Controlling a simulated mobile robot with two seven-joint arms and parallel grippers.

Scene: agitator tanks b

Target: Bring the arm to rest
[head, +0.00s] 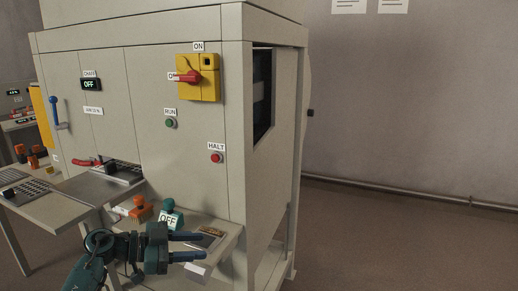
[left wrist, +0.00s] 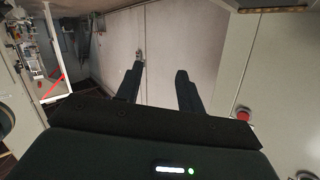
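My left gripper (head: 187,246) reaches in from the lower left in the head view, in front of the machine's low shelf. Its two fingers are apart with nothing between them. In the left wrist view the gripper (left wrist: 157,78) also shows two separated fingers and a bare gap. The grey machine cabinet (head: 185,145) stands behind it. My right gripper is in neither view.
The cabinet carries a yellow switch with a red handle (head: 190,77), a green RUN button (head: 169,123) and a red HALT button (head: 216,158). A teal object (head: 171,217) with an OFF label stands just behind my gripper. A metal side table (head: 48,222) stands left. Floor at right is clear.

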